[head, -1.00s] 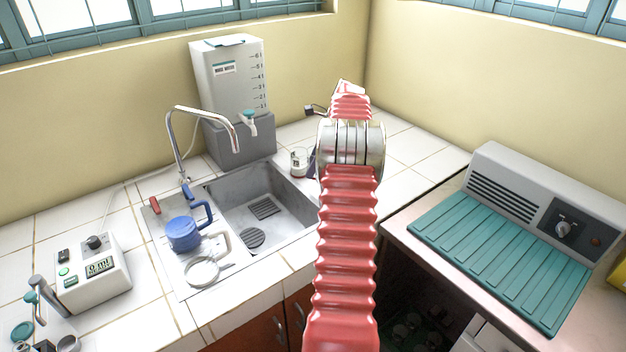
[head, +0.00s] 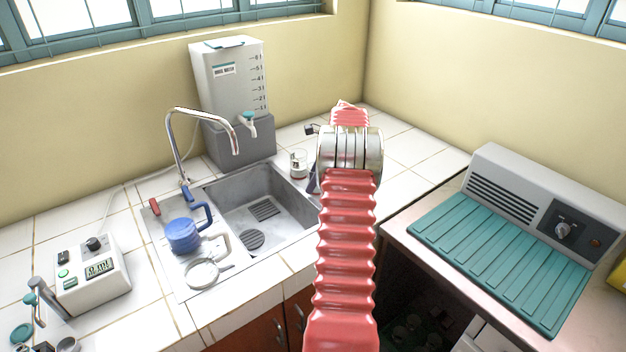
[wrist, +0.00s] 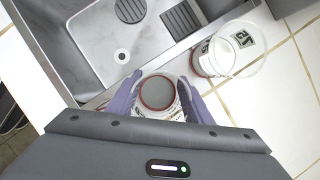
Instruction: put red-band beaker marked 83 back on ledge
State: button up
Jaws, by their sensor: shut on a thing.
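My gripper (wrist: 159,92) has purple fingers shut around a clear beaker (wrist: 157,90) with a red band, seen from above in the wrist view. Its mark is too steep to read. It is over the counter strip beside the sink's rim; I cannot tell whether it touches the tiles. A second clear beaker (wrist: 229,47) with a dark red band and a mark like 75 stands just right of it. This second beaker also shows in the head view (head: 299,164). There my arm hides the held beaker and most of the gripper.
The grey sink (head: 290,207) is beside the gripper, with a tall tap (head: 172,140). A white water tank (head: 228,80) stands behind on a grey block. A blue jug (head: 183,234) is on the drainer. White tiles right of my arm are clear.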

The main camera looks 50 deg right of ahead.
jog(key=o, duration=1.4)
jog(key=v, duration=1.2)
jog(key=shift+r, duration=0.1)
